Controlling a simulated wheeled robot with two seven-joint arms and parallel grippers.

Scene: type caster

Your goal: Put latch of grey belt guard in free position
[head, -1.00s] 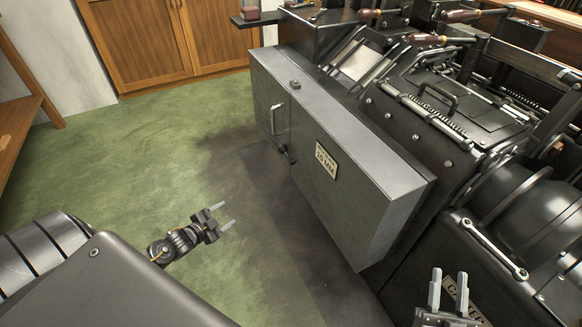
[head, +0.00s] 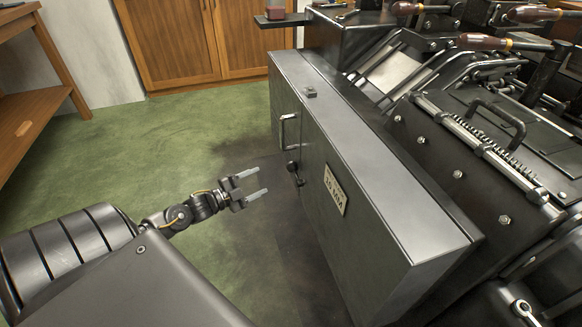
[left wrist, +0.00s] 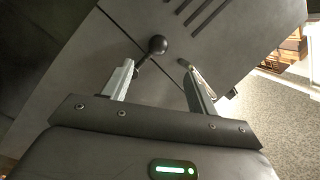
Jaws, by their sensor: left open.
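The grey belt guard (head: 375,190) is a long box on the side of the machine. Its latch (head: 293,170), a small dark lever with a round knob, sits on the side face below the bar handle (head: 288,130). My left gripper (head: 260,189) is open and empty, to the left of the latch and apart from it in the head view. In the left wrist view the latch's black ball knob (left wrist: 158,45) shows just beyond the open fingers (left wrist: 158,80), nearer the left finger. My right gripper is out of view.
A label plate (head: 335,190) is on the guard's side face. The dark machine (head: 450,165) with levers stands to the right. Green floor (head: 185,150) lies open to the left, with a wooden cabinet (head: 180,45) behind and a wooden shelf (head: 30,60) at far left.

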